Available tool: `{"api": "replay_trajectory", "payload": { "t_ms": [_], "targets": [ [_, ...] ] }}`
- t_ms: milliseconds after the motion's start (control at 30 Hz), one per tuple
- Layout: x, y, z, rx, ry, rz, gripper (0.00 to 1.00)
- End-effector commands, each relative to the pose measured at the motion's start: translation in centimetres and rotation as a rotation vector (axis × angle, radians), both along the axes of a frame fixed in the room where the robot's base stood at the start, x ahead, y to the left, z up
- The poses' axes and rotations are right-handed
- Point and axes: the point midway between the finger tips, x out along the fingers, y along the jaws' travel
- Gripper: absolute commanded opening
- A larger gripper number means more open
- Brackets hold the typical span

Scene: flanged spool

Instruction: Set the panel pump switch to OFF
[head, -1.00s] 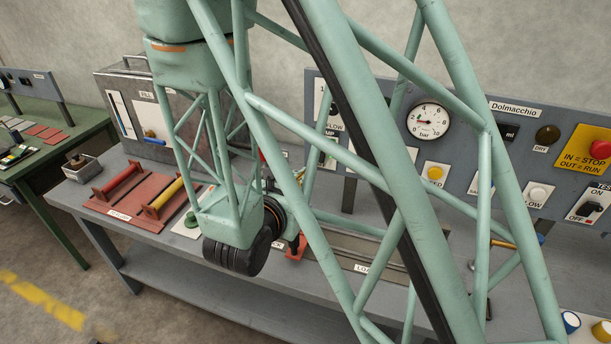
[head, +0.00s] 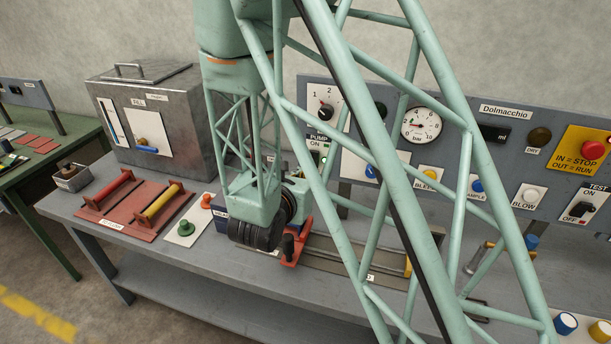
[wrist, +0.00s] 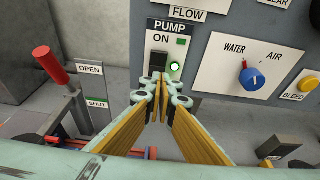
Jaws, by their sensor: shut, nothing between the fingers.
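The pump switch (wrist: 158,61) is a dark lever on a white plate, under the PUMP and ON labels in the wrist view. A green lamp (wrist: 176,69) beside it is lit. The lever appears to be up, towards ON, though its lower part and the OFF label are hidden behind my fingers. My gripper (wrist: 160,88) is shut and empty, its tips just below and in front of the switch; contact cannot be told. In the head view, the pump plate (head: 316,142) is partly covered by my arm, and my fingertips are hidden.
A water/air selector (wrist: 253,78) and a yellow bleed button (wrist: 306,84) lie right of the switch. A red-handled lever (wrist: 50,65) stands close on the left. A metal box (head: 185,110) and a red rack (head: 130,208) occupy the bench's left side.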

Motion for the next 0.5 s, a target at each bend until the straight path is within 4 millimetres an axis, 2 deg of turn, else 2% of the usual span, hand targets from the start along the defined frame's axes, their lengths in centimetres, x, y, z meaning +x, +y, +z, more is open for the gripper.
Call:
{"api": "replay_trajectory", "payload": {
  "t_ms": [200, 500],
  "targets": [
    [2.0, -0.6, -0.6, -0.001, -0.001, -0.001, 0.0],
    [3.4, -0.9, -1.1, 0.0, -0.001, 0.0, 0.0]
  ]
}}
